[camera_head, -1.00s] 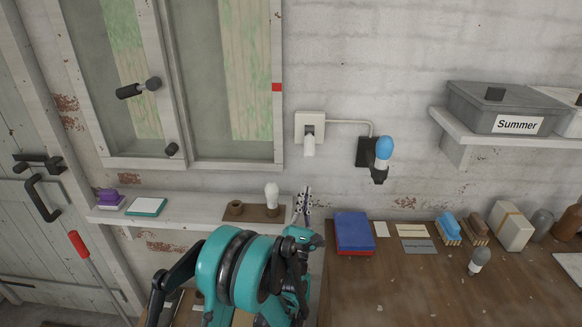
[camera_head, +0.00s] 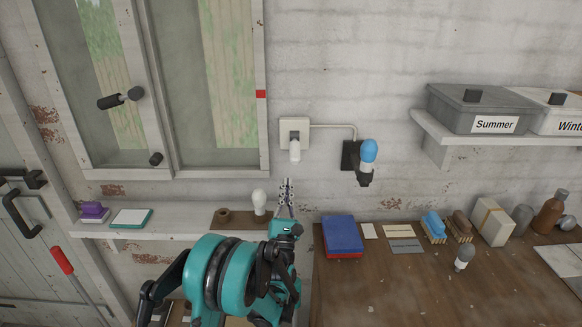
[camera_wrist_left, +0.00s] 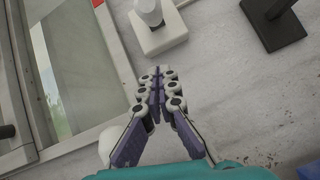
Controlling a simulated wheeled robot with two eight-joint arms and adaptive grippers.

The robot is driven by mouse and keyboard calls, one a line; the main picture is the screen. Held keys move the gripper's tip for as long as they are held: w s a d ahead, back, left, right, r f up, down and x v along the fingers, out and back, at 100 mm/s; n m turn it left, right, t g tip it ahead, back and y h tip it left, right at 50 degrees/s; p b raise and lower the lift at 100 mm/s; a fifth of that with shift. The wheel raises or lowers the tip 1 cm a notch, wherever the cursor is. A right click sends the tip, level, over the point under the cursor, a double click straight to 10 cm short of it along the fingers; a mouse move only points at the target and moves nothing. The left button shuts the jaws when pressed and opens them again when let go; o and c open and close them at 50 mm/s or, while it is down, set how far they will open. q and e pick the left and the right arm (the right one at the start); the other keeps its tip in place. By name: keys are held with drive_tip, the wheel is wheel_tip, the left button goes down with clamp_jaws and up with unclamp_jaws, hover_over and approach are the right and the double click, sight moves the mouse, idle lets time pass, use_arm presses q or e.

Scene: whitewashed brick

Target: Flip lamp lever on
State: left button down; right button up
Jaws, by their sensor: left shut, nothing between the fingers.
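The lamp lever is a white knob (camera_head: 294,151) on a square cream plate (camera_head: 290,127) on the brick wall. It hangs downward from the plate. A cable runs from the plate to a dark wall lamp holder (camera_head: 349,154) with a blue bulb (camera_head: 369,150). My left gripper (camera_head: 286,182) is shut and empty, pointing up just below the knob, apart from it. In the left wrist view, the shut fingertips (camera_wrist_left: 158,72) point toward the plate (camera_wrist_left: 160,36) and white knob (camera_wrist_left: 149,10), which is cut off by the top edge. My right gripper is not in view.
A white shelf (camera_head: 160,229) below carries a white bulb (camera_head: 259,201) and small items. A window frame (camera_head: 258,140) stands left of the plate. A blue-and-red box (camera_head: 342,236) lies on the wooden bench (camera_head: 400,285). The wall around the plate is clear.

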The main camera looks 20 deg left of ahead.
sight(295, 148)
use_arm(q)
wheel_tip(295, 148, up, 6)
drive_tip(key=w+b, duration=0.1)
drive_tip(key=w, duration=0.1)
drive_tip(key=shift+w+d, duration=0.15)
drive_tip(key=shift+d, duration=0.2)
drive_tip(key=shift+s+d+r+g+p, duration=0.1)
drive_tip(key=shift+s+r+g+p, duration=0.2)
drive_tip(key=shift+p, duration=0.25)
